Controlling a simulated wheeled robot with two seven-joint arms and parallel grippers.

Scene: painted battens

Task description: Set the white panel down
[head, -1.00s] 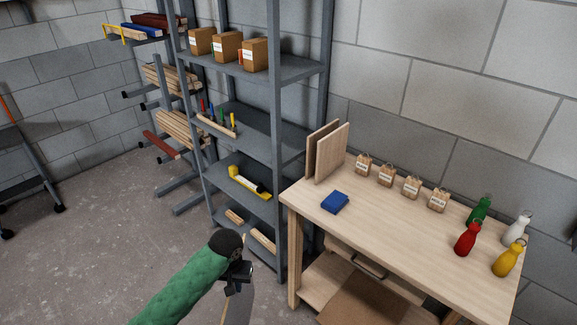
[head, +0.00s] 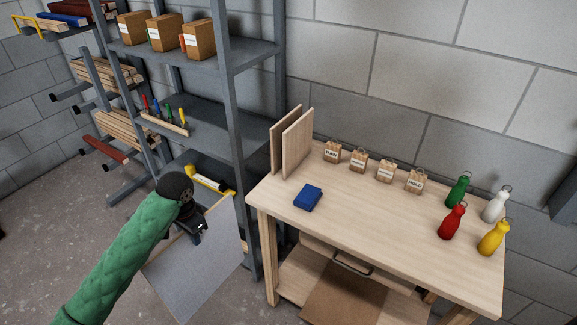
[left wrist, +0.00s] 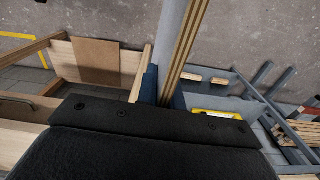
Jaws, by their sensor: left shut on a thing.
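My left gripper (head: 197,227) is shut on the white panel (head: 198,268), holding it near its upper edge. The panel looks pale grey-white and hangs tilted in front of the shelf rack, left of the workbench (head: 385,221). It seems clear of the bench; whether its lower edge touches anything cannot be told. In the left wrist view the panel (left wrist: 171,42) shows nearly edge-on, with a layered wood edge, between the fingers (left wrist: 162,92). My right gripper is not in view.
Two upright wooden boards (head: 297,142) stand at the bench's back left. A blue block (head: 308,197), several labelled bags (head: 385,170) and several bottles (head: 452,222) are on the bench. Its front middle is bare. The grey rack (head: 232,120) stands close behind the panel.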

